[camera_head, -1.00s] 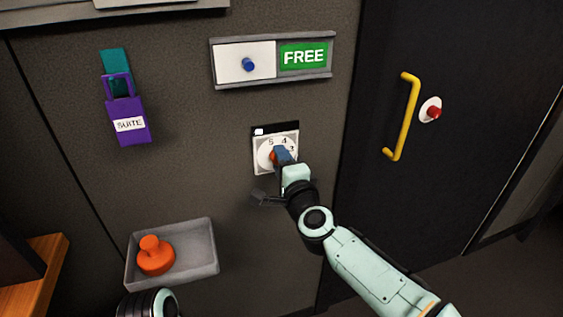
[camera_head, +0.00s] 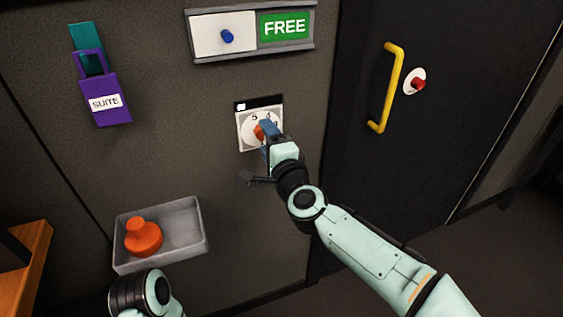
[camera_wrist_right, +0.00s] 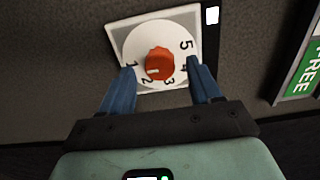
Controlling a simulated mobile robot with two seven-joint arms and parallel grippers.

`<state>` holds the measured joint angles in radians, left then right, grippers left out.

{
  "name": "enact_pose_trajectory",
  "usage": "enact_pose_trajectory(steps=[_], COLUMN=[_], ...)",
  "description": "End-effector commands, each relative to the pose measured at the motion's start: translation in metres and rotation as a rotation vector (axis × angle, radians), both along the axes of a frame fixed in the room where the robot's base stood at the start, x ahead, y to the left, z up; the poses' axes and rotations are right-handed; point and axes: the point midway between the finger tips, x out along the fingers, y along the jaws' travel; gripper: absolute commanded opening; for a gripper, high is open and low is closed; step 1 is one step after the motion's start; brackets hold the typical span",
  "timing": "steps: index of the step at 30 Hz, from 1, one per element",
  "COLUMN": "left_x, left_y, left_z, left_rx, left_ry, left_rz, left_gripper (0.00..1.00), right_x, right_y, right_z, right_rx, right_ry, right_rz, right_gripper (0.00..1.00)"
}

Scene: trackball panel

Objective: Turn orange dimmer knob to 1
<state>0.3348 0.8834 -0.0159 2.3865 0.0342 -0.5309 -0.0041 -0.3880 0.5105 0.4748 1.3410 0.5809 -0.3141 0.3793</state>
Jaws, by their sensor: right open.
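The orange dimmer knob (camera_wrist_right: 160,65) sits on a round white dial with numbers 1 to 5, on a square wall plate (camera_wrist_right: 121,34). Its pale mark points toward the 2 in the right wrist view. In the head view the knob (camera_head: 259,132) is partly hidden by my right gripper (camera_head: 268,132). In the wrist view my right gripper (camera_wrist_right: 160,68) is open, with one blue finger on each side of the knob and gaps between. My left arm shows at the lower left of the head view, but its gripper is out of view.
Above the dial is a slider panel (camera_head: 219,47) with a green FREE sign. A purple SUITE tag (camera_head: 100,88) hangs left. A grey tray (camera_head: 188,240) with an orange stopper-like object (camera_head: 143,238) is lower left. A yellow door handle (camera_head: 391,90) and red button (camera_head: 418,84) are right.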

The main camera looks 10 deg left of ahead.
Motion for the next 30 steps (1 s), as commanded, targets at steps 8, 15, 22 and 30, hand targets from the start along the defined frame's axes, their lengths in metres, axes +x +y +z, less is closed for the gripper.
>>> enact_pose_trajectory(steps=[8,15,22,30], left_x=[-0.026,-0.042,-0.049,-0.049], left_y=[0.003,0.005,0.006,0.006], left_z=[-0.021,-0.031,-0.034,-0.034], left_rx=[-0.005,-0.009,-0.01,-0.011], left_ry=[0.087,0.141,0.163,0.164], left_rz=[0.007,0.012,0.014,0.014], left_gripper=[0.42,0.42,0.42,0.42], right_x=[-0.047,-0.083,-0.097,-0.097], right_y=[-0.034,-0.057,-0.065,-0.065], right_z=[-0.001,-0.001,-0.001,-0.001], right_rx=[-0.004,-0.004,-0.002,-0.001], right_ry=[-0.004,-0.004,0.0,0.0], right_rz=[-0.003,-0.002,0.0,0.0], right_gripper=[0.63,0.63,0.63,0.63])
